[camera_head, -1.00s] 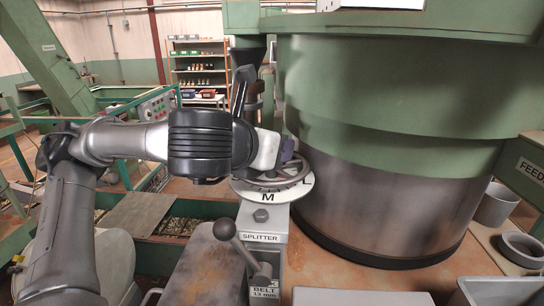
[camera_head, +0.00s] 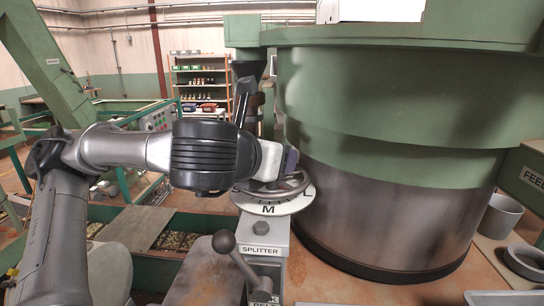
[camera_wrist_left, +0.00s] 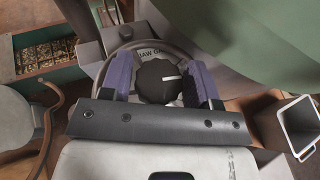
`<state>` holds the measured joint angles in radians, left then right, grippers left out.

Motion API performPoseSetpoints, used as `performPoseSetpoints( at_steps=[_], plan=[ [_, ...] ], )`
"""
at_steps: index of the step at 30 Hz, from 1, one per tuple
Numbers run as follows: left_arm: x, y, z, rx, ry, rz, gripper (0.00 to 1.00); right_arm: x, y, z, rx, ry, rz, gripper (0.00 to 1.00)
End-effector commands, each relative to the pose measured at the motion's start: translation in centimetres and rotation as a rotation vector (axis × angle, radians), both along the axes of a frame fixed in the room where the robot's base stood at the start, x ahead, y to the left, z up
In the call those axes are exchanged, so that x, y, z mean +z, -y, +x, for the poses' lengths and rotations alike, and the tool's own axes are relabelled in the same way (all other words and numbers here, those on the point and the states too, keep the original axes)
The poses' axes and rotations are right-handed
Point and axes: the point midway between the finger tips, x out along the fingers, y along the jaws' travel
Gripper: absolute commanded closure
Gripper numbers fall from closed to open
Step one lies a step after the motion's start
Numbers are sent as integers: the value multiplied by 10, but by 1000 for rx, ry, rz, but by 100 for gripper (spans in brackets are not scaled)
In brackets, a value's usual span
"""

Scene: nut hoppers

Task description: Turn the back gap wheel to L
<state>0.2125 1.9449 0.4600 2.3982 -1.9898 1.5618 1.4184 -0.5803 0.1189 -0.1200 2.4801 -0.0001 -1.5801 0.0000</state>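The gap wheel (camera_head: 296,187) is a grey ring on a white dial plate (camera_head: 270,208), with M at the front and L at the right. In the left wrist view, the wheel's rim (camera_wrist_left: 103,72) curves around a black knob (camera_wrist_left: 160,82) with a white pointer line, and partly hidden lettering lies behind it. My left gripper (camera_wrist_left: 161,80) has its two purple fingers wide apart, one on each side of the knob, with a slim gap visible at the right. In the head view, this gripper (camera_head: 290,160) is above the wheel and hides its back. My right gripper is out of view.
A large green and steel hopper drum (camera_head: 390,150) stands close on the right of the wheel. A ball-ended lever (camera_head: 224,242) stands in front, left of the SPLITTER label (camera_head: 260,250). Shelves (camera_head: 200,80) stand far behind. Grey square and round tubes (camera_head: 500,215) are at the right.

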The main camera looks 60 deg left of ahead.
Motion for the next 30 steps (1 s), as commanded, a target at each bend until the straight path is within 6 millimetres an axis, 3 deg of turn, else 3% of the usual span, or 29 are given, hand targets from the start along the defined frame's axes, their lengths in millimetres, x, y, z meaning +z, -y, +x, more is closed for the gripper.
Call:
performPoseSetpoints(
  at_steps=[8, 21, 30],
  plan=[
    [7, 9, -14, -1, 4, 3, 44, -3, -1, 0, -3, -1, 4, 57],
    [39, 51, -79, 0, 5, 3, 44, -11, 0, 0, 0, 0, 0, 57],
    [51, 66, -104, 1, 1, 1, 44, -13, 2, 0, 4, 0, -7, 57]
  ],
)
